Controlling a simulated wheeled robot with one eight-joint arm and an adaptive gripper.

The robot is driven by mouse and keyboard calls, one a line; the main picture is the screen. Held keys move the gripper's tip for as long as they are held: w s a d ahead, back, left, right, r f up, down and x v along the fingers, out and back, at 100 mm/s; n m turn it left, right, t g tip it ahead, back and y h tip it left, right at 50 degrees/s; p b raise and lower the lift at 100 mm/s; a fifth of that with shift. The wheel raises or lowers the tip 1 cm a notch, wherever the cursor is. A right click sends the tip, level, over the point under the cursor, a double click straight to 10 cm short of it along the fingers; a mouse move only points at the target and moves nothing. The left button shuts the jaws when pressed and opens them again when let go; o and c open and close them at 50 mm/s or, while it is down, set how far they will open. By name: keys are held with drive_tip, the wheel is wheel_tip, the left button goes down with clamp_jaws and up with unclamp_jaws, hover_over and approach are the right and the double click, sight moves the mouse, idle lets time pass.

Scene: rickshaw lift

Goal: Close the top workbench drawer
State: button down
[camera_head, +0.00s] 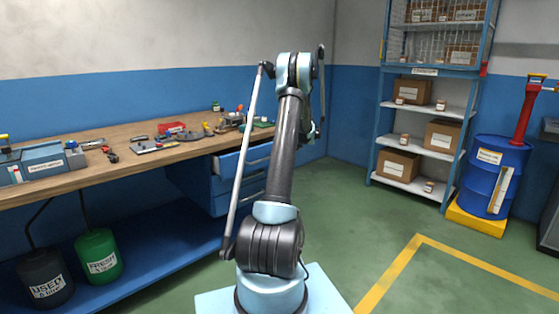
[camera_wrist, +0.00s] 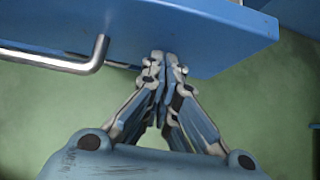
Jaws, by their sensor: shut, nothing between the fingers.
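The workbench (camera_head: 60,188) runs along the left wall, with a blue drawer unit under its far end. The top drawer (camera_head: 229,163) sticks out beyond the drawers below, so it stands open; my arm hides part of its front. In the wrist view a blue drawer front (camera_wrist: 225,30) fills the top, with a bent grey metal handle (camera_wrist: 60,63) at left. My gripper (camera_wrist: 163,60) is shut and empty, its fingertips together at the front's lower edge, right of the handle's end. I cannot tell whether they touch it. In the head view the gripper is not clearly seen.
Tools and small parts (camera_head: 175,135) lie on the bench top. A black can (camera_head: 45,278) and a green can (camera_head: 98,256) stand on the lower shelf. A shelf rack (camera_head: 425,110) and a blue drum (camera_head: 490,175) stand at right. Green floor between is clear.

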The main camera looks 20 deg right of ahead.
drive_tip(key=w+a, duration=0.1)
drive_tip(key=w, duration=0.2)
drive_tip(key=w+a, duration=0.1)
drive_tip(key=w, duration=0.1)
drive_tip(key=w+a, duration=0.1)
drive_tip(key=w, duration=0.2)
drive_tip(key=shift+w+a, duration=0.3)
drive_tip(key=shift+a, duration=0.05)
drive_tip(key=shift+w+a, duration=0.25)
drive_tip(key=shift+w, duration=0.35)
